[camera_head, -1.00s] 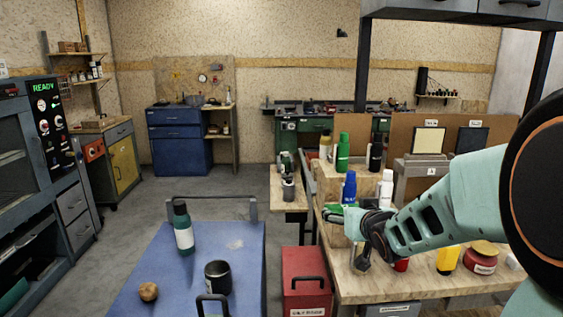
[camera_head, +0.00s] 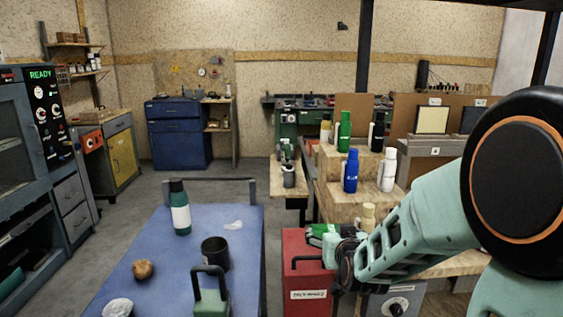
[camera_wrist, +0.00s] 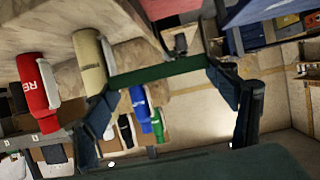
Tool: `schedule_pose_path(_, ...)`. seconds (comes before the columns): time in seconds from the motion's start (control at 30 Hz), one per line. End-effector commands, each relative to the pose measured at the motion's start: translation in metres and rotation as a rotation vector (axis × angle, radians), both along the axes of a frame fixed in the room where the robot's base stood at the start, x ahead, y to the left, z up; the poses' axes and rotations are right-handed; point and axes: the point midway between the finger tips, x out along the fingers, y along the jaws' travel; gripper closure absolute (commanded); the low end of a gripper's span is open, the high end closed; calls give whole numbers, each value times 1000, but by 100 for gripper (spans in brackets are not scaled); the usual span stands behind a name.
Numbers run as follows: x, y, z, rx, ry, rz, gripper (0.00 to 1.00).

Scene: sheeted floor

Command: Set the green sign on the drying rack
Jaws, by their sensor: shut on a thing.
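My gripper (camera_head: 328,242) is in the head view above the red cabinet, at the workbench's near left corner. It is shut on a green piece (camera_head: 318,230), which I take for the green sign. In the wrist view the sign (camera_wrist: 157,72) shows edge-on as a dark green bar spanning between the two fingertips of my gripper (camera_wrist: 165,90). Its face is hidden. A grey stand (camera_head: 430,147) at the back right holds a pale panel (camera_head: 432,119) and a dark panel upright. It may be the drying rack, but I cannot tell for sure. My gripper is well in front of it.
Blue (camera_head: 350,172), white (camera_head: 388,170) and green (camera_head: 344,133) bottles stand on wooden steps beyond my gripper. A red cabinet (camera_head: 307,271) is below. The blue table (camera_head: 175,265) at left holds a dark green bottle, a black mug and other items. Floor behind the blue table is clear.

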Motion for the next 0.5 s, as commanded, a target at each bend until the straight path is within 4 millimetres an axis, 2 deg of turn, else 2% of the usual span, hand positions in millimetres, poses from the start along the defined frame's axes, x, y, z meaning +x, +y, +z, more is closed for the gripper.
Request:
schedule_pose_path(0.03, 0, 0, 23, 0, 1, -1, 45)
schedule_pose_path(0.5, 0, 0, 118, 1, 2, -1, 45)
